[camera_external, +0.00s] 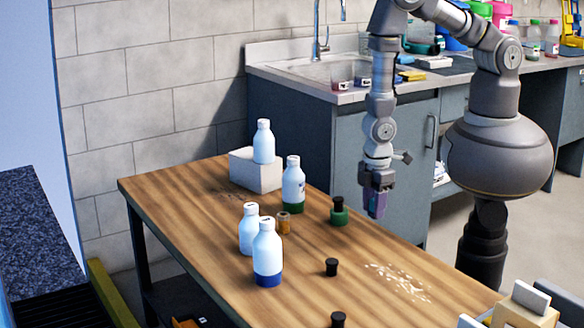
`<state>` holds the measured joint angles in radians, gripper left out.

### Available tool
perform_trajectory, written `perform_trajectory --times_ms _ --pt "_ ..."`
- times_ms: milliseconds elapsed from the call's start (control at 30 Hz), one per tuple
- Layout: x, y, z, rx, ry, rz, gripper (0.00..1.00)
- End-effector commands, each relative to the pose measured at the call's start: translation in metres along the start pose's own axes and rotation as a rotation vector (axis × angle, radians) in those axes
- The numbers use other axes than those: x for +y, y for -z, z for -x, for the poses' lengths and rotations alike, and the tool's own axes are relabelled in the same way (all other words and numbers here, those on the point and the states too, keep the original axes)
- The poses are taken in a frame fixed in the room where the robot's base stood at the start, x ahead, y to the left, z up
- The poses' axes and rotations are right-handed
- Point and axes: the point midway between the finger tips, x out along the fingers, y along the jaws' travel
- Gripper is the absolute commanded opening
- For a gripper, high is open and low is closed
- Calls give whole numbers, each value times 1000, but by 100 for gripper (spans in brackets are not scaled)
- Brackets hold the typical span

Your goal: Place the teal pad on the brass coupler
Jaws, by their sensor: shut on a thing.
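My gripper (377,190) points down above the table's right edge. It is shut on a small purple piece (376,206), mostly hidden between the fingers. A short green-teal round pad (339,218) with a black knob on top stands on the table, left of and below my gripper in the picture; the two look apart. The small brass coupler (284,226) stands upright further left, close to the bottles.
Pale bottles crowd the coupler: one with a green base (293,188), one with a blue base (267,255), and a plain one (249,228). Another (264,142) stands on a white box (242,173). Black knobs (331,267) stand in front. The table (210,245) is bare at left.

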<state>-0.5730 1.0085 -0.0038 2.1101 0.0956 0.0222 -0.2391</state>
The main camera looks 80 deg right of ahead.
Motion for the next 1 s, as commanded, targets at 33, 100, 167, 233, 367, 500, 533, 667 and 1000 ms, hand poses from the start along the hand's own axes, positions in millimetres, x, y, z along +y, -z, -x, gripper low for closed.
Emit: perform_trajectory --times_ms 33,100,167,233,367,500,533,667,1000 --pt "23 10 8 3 -1 6 8" --pt "51 18 16 3 -1 27 8" --pt "71 23 22 2 0 42 8" --pt "88 26 27 1 0 57 8" --pt "107 36 30 1 1 72 8" --pt "122 68 24 3 0 73 8" --pt "126 77 22 3 0 73 8" --pt "142 116 17 3 -1 73 8" --pt "166 174 15 -1 2 73 8"
